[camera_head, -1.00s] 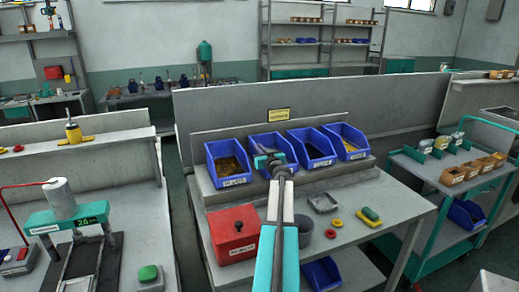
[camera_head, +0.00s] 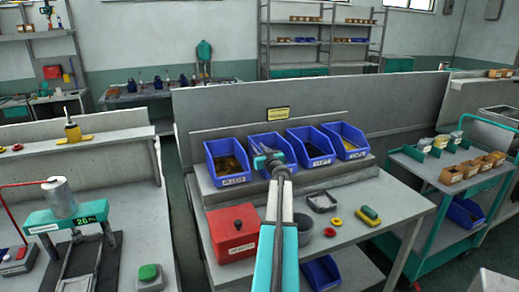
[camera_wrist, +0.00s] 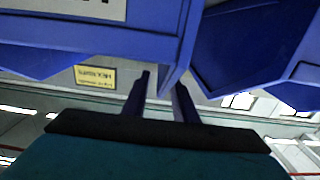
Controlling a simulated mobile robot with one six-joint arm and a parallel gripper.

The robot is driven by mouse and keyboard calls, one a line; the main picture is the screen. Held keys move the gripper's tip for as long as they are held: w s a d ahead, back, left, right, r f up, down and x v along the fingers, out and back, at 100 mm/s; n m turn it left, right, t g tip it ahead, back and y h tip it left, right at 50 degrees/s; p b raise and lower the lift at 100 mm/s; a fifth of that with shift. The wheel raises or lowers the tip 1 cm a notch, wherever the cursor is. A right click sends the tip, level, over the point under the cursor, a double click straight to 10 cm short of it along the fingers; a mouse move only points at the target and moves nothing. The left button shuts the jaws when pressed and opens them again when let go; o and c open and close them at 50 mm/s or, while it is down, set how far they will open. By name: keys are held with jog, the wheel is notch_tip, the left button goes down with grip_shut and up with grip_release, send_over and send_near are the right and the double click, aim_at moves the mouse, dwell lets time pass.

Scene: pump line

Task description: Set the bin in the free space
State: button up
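Blue bins stand in a row on the raised ledge at the back of the bench: one at the left (camera_head: 215,170), a second (camera_head: 290,152), a third (camera_head: 318,155) and one at the right (camera_head: 352,150). My gripper (camera_head: 265,158) is at the front of the second bin and hides part of it. In the wrist view, my gripper (camera_wrist: 165,95) has its fingers spread, with a blue bin's lower edge (camera_wrist: 172,75) between them. A gap shows beside the left finger; contact on the right is unclear. Another blue bin (camera_head: 321,272) sits below the bench top.
A red box (camera_head: 232,235), a grey tray (camera_head: 322,201), a round grey pot (camera_head: 303,228) and small red, yellow and green parts lie on the bench (camera_head: 400,197). A cart (camera_head: 425,170) with small bins stands at the right. The bench's right part is clear.

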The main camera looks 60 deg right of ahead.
jog(key=shift+r, duration=0.1)
jog(key=b+v, duration=0.3)
jog(key=v, duration=0.9)
dwell(0.4)
dwell(0.6)
jog(key=shift+r, duration=0.1)
